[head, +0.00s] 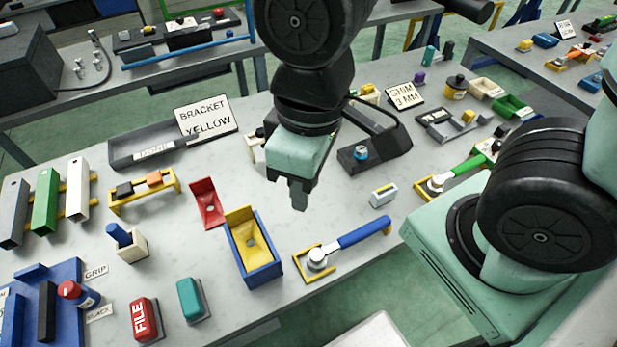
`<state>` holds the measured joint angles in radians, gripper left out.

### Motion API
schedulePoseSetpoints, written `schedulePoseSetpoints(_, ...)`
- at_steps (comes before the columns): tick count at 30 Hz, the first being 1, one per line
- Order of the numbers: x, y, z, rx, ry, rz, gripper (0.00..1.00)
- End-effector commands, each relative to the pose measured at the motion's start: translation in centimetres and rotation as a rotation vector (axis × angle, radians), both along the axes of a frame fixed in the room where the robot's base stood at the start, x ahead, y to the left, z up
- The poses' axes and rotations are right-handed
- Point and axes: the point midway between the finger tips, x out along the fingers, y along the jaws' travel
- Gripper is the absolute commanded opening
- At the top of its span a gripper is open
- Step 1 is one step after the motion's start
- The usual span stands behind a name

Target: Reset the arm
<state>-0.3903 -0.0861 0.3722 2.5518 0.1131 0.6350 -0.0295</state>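My gripper (300,196) hangs from my arm above the middle of the workbench, pointing down. Its fingertips are seen nearly edge-on, so I cannot tell whether they are open or shut. No held object shows at the tips. Below and left of it in the picture are a red bracket (206,204) and a yellow bracket (249,238) in a blue and yellow holder (262,275). My arm hides part of the bench behind it.
The workbench (350,290) is crowded. A blue-handled tool (360,235) lies at the front edge, with a green-handled tool (460,174) farther right. A grey tray (130,150) and a "BRACKET YELLOW" sign (206,118) stand behind left. Clear surface shows between the holder and the tools.

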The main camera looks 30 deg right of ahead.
Motion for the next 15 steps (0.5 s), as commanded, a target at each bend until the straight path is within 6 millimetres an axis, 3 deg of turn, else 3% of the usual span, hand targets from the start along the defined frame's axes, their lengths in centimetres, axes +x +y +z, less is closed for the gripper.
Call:
schedulePoseSetpoints(14, -0.72, -0.05, 0.43, 0.006, 0.005, -0.032, 0.27)
schedulePoseSetpoints(15, -0.71, -0.05, -0.27, 0.006, 0.005, -0.032, 0.27)
